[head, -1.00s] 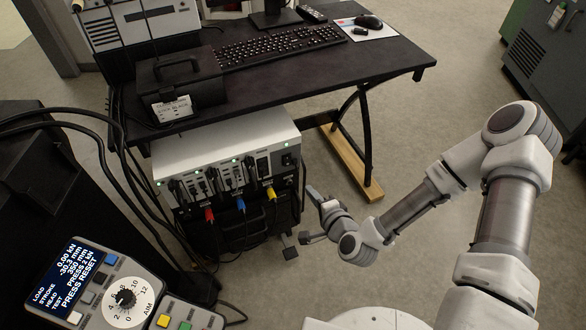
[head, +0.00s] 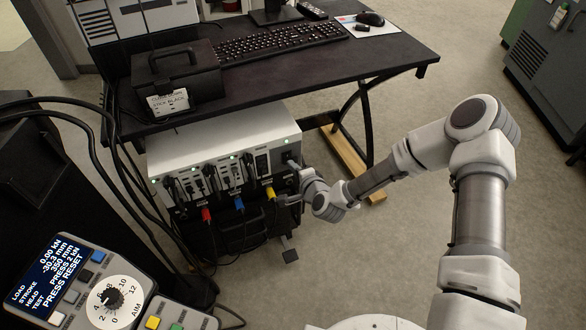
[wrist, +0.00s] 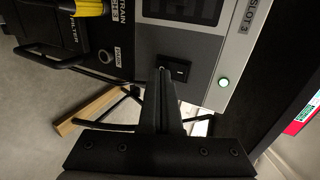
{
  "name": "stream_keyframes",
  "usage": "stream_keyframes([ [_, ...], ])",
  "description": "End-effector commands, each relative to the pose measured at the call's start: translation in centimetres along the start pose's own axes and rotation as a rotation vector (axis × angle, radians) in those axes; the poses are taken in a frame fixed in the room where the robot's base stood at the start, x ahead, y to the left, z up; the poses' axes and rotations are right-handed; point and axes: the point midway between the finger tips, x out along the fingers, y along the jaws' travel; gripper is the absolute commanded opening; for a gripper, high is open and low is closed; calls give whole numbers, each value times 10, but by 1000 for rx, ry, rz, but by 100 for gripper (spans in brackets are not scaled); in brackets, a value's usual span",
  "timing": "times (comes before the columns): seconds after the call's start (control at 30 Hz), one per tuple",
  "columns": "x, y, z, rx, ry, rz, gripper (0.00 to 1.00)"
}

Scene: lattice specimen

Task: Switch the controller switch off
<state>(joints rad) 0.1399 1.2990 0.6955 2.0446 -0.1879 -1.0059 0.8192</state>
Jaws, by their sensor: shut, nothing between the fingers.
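The controller is a grey box (head: 220,137) under the desk, with green lights and slot modules on its front. In the wrist view its panel (wrist: 200,45) fills the upper middle. A small black rocker switch (wrist: 178,69) sits in a dark plate there. My gripper (wrist: 161,75) is shut and empty, its fingertips just beside the switch in the picture. I cannot tell whether they touch it. In the head view my gripper (head: 293,165) is at the right end of the controller front and largely hides the switch.
Red, blue and yellow plugs (head: 270,193) with cables hang from the front, left of my gripper. The black desk (head: 270,85) overhangs the controller. A wooden-footed desk leg (head: 350,160) stands to the right. A handheld control panel (head: 75,290) is at lower left. Open floor lies right.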

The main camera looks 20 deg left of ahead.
Motion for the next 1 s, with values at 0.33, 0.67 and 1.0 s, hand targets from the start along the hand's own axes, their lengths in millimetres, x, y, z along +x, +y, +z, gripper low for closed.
stream_keyframes([
  [0.33,3,-1,0,1,0,1,0],
  [0.67,7,-1,0,0,0,0,0],
  [1.0,3,-12,0,0,0,-3,0],
])
